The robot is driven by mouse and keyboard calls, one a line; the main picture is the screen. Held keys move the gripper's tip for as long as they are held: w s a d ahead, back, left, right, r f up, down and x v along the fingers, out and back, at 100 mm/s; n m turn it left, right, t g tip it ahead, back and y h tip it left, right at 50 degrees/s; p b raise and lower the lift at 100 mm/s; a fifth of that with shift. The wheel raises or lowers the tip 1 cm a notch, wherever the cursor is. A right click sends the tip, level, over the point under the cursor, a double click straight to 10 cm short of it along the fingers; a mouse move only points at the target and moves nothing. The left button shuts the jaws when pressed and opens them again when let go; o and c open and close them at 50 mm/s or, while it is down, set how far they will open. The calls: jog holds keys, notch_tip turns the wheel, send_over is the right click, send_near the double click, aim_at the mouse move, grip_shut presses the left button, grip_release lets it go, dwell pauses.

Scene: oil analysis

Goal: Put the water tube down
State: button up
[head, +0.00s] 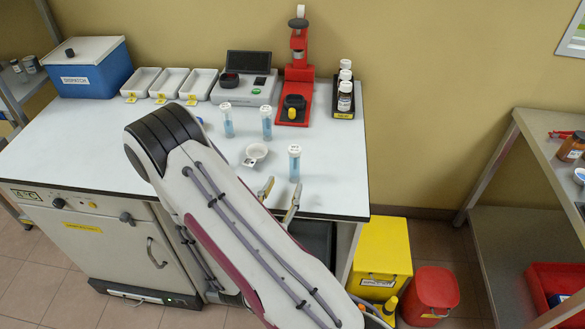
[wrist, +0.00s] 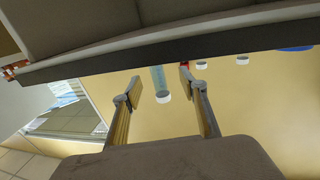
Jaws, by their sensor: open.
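A tube of pale blue liquid with a white cap (head: 294,163) stands upright on the white bench near its front right. I take it for the water tube, but its label is too small to read. My gripper (head: 279,194) is open at the front edge of the bench, just in front of this tube and apart from it. In the wrist view, which is upside down, the tube (wrist: 158,80) shows beyond and between the spread fingertips (wrist: 160,84). Nothing is held. Two similar tubes (head: 227,121) (head: 266,123) stand farther back.
A small white dish (head: 256,151) lies left of the near tube. Behind are a grey instrument (head: 244,88), a red press (head: 298,75), a rack of bottles (head: 344,103), white trays (head: 171,82) and a blue box (head: 92,72). The front left of the bench is clear.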

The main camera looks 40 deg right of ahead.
aim_at(290, 154)
jog(key=shift+w+a+r, duration=0.2)
jog(key=shift+w+r, duration=0.05)
jog(key=shift+r, duration=0.05)
notch_tip(290, 154, up, 6)
jog(key=w+m+g+h, duration=0.2)
jog(key=m+g, duration=0.2)
jog(key=g, duration=0.2)
jog(key=shift+a+g+h, duration=0.3)
jog(key=shift+r+m, duration=0.1)
jog(key=shift+m, duration=0.2)
jog(key=shift+w+d, duration=0.25)
jog(key=shift+d, duration=1.05)
jog(key=shift+d, duration=0.1)
jog(key=shift+w+d+r, duration=0.1)
jog(key=shift+w+d, duration=0.1)
jog(key=shift+d, duration=1.05)
jog(key=shift+w+d, duration=0.2)
jog(key=shift+d, duration=1)
